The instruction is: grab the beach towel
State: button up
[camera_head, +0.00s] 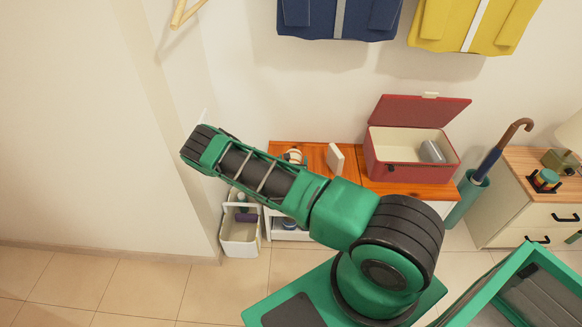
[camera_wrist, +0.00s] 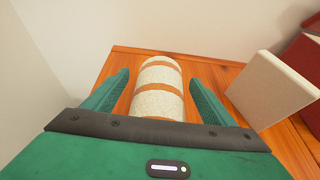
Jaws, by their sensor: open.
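The beach towel (camera_wrist: 158,90) is a cream roll with orange bands. It lies on the wooden top in the wrist view, pointing away from me. My gripper (camera_wrist: 159,77) is open, with one green finger on each side of the roll. I see no clear contact between the fingers and the towel. The near end of the roll is hidden by the gripper body. In the head view a small part of the towel (camera_head: 293,155) shows beyond my arm, and my gripper cannot be made out there.
A pale block (camera_wrist: 268,90) stands to the right of the towel, close to the right finger. An open red box (camera_head: 413,168) stands further right on the wooden top (camera_head: 316,153). A wall rises behind. A white caddy (camera_head: 240,230) is on the floor below.

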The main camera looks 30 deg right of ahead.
jog(key=c, duration=1.3)
jog(key=shift+r, duration=0.1)
